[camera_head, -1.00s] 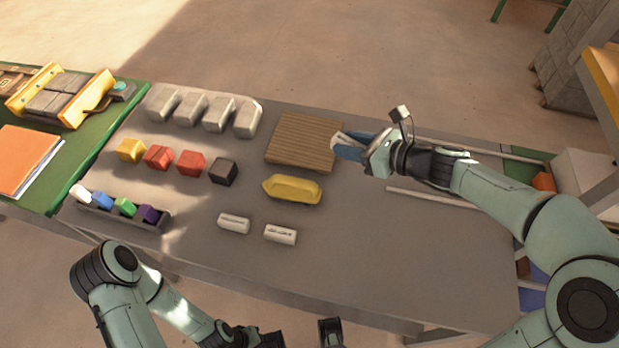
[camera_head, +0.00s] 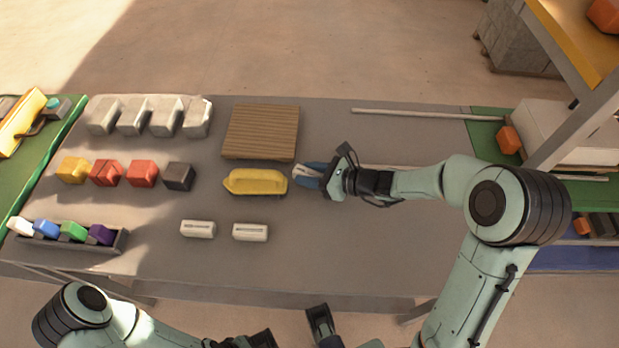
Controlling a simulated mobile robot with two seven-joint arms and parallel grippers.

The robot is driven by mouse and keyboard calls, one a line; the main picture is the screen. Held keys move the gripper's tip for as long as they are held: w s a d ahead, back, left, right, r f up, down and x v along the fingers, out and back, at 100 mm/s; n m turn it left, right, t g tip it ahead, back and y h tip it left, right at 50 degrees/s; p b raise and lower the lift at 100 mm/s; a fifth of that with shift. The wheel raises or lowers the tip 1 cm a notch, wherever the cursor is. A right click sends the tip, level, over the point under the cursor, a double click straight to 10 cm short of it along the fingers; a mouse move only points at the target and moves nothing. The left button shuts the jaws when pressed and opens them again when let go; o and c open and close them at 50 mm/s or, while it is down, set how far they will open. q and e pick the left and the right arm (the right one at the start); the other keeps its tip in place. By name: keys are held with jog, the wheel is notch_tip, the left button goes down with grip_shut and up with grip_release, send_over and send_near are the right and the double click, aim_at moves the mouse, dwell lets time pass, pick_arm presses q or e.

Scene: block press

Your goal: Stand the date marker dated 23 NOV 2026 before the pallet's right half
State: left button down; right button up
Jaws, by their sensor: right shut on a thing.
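The pallet (camera_head: 260,142) is a slatted brown wooden square at the back middle of the table. My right gripper (camera_head: 308,173) is shut on a small white block (camera_head: 301,168), which looks like a date marker. It is just right of the yellow handled tool, to the front and right of the pallet. Its blue fingers hide part of the block; whether it touches the table is unclear. Two white date markers, a left one (camera_head: 198,229) and a right one (camera_head: 250,232), lie nearer the front, their print too small to read. My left gripper (camera_head: 265,340) is partly cut off at the bottom edge.
The yellow handled tool (camera_head: 255,182) lies just in front of the pallet. Grey blocks (camera_head: 183,118), coloured blocks (camera_head: 142,173) and a grey tray (camera_head: 120,244) of coloured pieces are at left. A pale rod (camera_head: 425,114) lies at back right. The table's front right is clear.

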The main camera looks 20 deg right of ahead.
jog(key=shift+f, duration=0.8)
jog(key=shift+f+b, duration=0.2)
jog(key=shift+b, duration=0.1)
jog(key=o, duration=1)
jog(key=shift+o, duration=0.2)
